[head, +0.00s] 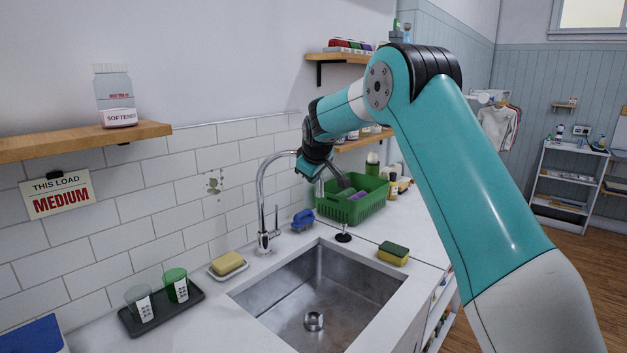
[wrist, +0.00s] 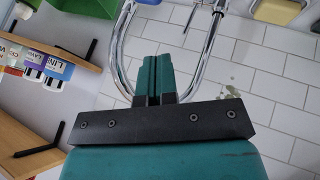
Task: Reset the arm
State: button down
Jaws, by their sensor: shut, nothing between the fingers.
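My gripper (head: 345,182) is at the end of my teal arm, raised above the counter in the head view.
The sink (head: 318,296) lies in the counter, with a sponge (head: 393,253), a blue brush (head: 302,220) and a soap dish (head: 228,266) around it. A tray (head: 163,317) holds two cups. Wall shelves (head: 85,140) jut out at left and behind my arm.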

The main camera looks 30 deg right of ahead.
jog(key=shift+v, duration=1.35)
jog(key=s+a+r+n+g+y, duration=0.15)
jog(key=s+a+y, duration=0.25)
jog(key=s+a, duration=1.3)
jog(key=s+a+f+g+y, duration=0.1)
jog(key=s+a, duration=0.2)
jog(key=s, duration=0.6)
jog(key=s+a+f+g+y, duration=0.1)
jog(key=s+a, duration=0.3)
jog(key=s, duration=0.5)
jog(key=s+a+f+n+g+y, duration=0.1)
jog(key=s+a+f+g, duration=0.1)
jog(key=s, duration=0.7)
jog(key=shift+a+g, duration=0.65)
jog(key=shift+a, duration=0.6)
